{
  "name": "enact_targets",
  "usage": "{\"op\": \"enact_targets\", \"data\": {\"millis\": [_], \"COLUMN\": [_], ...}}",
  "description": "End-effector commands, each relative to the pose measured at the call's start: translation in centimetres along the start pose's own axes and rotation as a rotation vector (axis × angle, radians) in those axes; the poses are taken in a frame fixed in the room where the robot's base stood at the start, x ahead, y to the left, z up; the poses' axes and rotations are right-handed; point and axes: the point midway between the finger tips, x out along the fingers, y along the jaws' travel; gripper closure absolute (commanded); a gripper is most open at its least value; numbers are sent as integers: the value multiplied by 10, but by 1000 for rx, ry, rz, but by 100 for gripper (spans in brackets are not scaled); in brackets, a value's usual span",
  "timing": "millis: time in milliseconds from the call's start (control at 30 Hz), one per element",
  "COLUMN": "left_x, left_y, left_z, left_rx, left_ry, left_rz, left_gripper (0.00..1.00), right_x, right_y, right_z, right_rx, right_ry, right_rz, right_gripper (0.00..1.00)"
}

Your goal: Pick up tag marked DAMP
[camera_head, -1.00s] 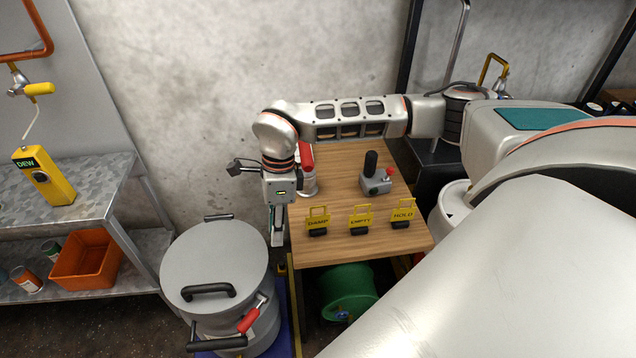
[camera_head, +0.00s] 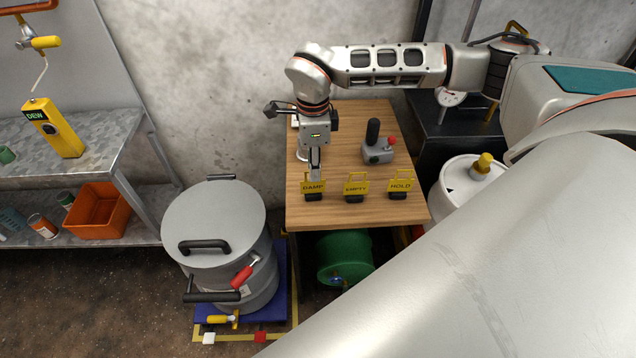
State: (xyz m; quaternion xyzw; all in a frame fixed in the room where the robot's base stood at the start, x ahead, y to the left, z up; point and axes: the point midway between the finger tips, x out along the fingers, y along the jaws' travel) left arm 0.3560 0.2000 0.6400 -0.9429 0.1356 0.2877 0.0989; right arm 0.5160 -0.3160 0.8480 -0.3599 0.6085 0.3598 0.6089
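The yellow DAMP tag (camera_head: 313,187) stands in a small black holder at the front left of the wooden table. My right gripper (camera_head: 315,170) points down right behind the top of this tag. Its fingertips are partly hidden by the tag, so I cannot tell whether they touch it or how far apart they are. The yellow EMPTY tag (camera_head: 355,188) and HOLD tag (camera_head: 400,186) stand in black holders to the right. My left gripper is not in view.
A large lidded drum (camera_head: 215,225) stands left of the table, a green drum (camera_head: 345,255) below. A yellow DEW meter (camera_head: 55,130) stands on the left metal shelf.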

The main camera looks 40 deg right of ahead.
Motion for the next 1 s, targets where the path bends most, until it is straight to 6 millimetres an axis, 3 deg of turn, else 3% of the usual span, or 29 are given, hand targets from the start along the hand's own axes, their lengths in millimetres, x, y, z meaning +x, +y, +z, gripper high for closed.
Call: {"op": "enact_targets", "data": {"millis": [500, 833, 900, 1000], "left_x": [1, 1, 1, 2], "left_y": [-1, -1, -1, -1], "left_z": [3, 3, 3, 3], "left_rx": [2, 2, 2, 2], "left_ry": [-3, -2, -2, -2], "left_rz": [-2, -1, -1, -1], "left_gripper": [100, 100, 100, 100], "right_x": [64, 69, 69, 69], "right_y": [1, 1, 1, 1], "right_z": [2, 2, 2, 2], "right_rx": [-1, -1, -1, -1], "right_ry": [1, -1, 0, 0], "right_rz": [2, 0, 0, 0], "right_gripper": [78, 78, 96, 100]}}
